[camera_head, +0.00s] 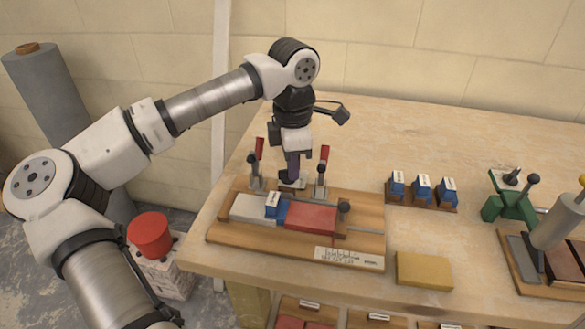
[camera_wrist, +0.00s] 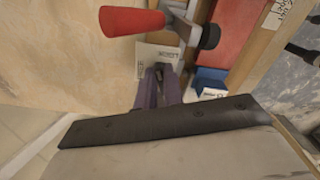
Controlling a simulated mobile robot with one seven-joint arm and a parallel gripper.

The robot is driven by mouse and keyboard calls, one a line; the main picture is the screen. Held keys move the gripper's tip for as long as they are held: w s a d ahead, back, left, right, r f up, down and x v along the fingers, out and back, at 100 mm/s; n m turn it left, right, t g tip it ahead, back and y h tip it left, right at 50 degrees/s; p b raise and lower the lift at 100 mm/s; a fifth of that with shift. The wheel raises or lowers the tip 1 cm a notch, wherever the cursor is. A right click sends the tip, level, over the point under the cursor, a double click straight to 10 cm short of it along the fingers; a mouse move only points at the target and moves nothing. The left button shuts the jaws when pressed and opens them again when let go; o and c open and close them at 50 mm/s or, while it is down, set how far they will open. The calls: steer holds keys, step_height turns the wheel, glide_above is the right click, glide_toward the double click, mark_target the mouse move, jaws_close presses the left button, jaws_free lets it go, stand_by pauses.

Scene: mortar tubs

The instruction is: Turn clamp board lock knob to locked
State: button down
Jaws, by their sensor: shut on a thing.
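The wooden clamp board (camera_head: 228,245) lies near the bench's left front corner. Two toggle clamps with red handles stand at its back edge, a left clamp (camera_head: 257,165) and a right clamp (camera_head: 321,175). My gripper (camera_head: 290,178) points down between them. In the wrist view my gripper (camera_wrist: 160,88) is shut on the lock knob (camera_wrist: 158,72), a small dark piece over a white lettered plate (camera_wrist: 155,55). The fingers cover most of the knob, so I cannot tell its angle. One red handle (camera_wrist: 131,21) is close beside the fingers in that view.
The board bears a grey block (camera_head: 249,208), a blue block (camera_head: 273,205) and a red block (camera_head: 311,217). Blue-topped pieces (camera_head: 422,189) stand in a rack to the right. A yellow block (camera_head: 424,269) lies in front, a green press (camera_head: 510,201) farther right. The bench behind is clear.

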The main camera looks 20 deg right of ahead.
steer(key=shift+s+m+b, duration=0.15)
steer(key=shift+m+b, duration=0.35)
steer(key=shift+m, duration=1.7)
steer(key=c, duration=1.5)
jaws_free()
steer(key=shift+r, duration=0.1)
step_height(320, 180, up, 14)
steer(key=shift+f, duration=0.15)
